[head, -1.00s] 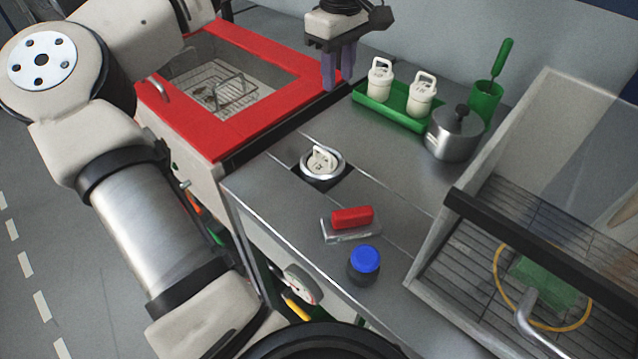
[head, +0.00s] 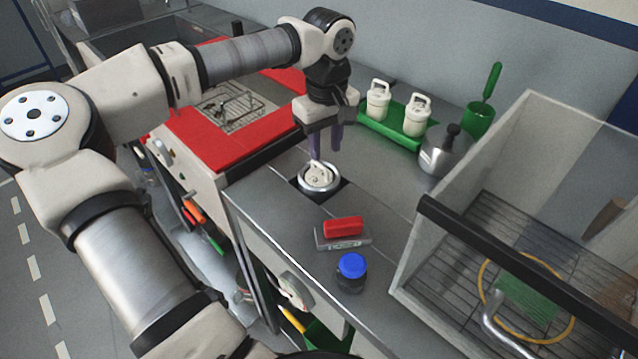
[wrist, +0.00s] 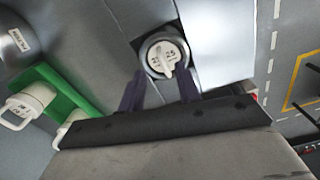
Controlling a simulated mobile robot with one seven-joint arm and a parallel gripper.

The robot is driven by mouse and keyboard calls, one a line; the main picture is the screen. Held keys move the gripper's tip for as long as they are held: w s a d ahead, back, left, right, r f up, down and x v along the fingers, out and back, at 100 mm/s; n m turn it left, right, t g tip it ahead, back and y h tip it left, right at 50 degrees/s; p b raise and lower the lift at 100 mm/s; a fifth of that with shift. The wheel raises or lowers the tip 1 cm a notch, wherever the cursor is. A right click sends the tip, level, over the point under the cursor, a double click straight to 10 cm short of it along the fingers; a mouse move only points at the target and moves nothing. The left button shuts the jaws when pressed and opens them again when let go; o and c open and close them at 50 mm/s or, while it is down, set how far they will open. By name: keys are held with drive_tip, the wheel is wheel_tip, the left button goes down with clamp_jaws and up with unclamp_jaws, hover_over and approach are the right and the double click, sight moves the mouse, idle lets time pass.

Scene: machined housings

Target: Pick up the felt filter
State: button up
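A white round piece with a raised handle, which I take for a felt filter (head: 318,174), sits in a silver ring set in a dark square on the metal bench. In the wrist view the white piece (wrist: 165,56), with dark numbers on its top, lies just beyond and between the fingertips. My gripper (head: 325,150) hangs over it, its purple fingers pointing down. The fingers (wrist: 160,92) are apart with nothing between them. Two similar white pieces with handles (head: 378,103) (head: 415,118) stand upright on a green tray (head: 375,132).
A metal pot (head: 438,158) and a green cup (head: 478,120) stand right of the tray. A clear-walled bin (head: 420,250) is at right, a red-framed basin (head: 210,140) at left.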

sight(326, 169)
drive_tip(key=shift+s+d+f+p, duration=0.1)
drive_tip(key=shift+f+p, duration=0.45)
drive_tip(key=shift+f, duration=0.95)
drive_tip(key=shift+s+f+p, duration=0.1)
drive_tip(key=shift+f+p, duration=0.4)
drive_tip(key=shift+f, duration=0.95)
clamp_jaws()
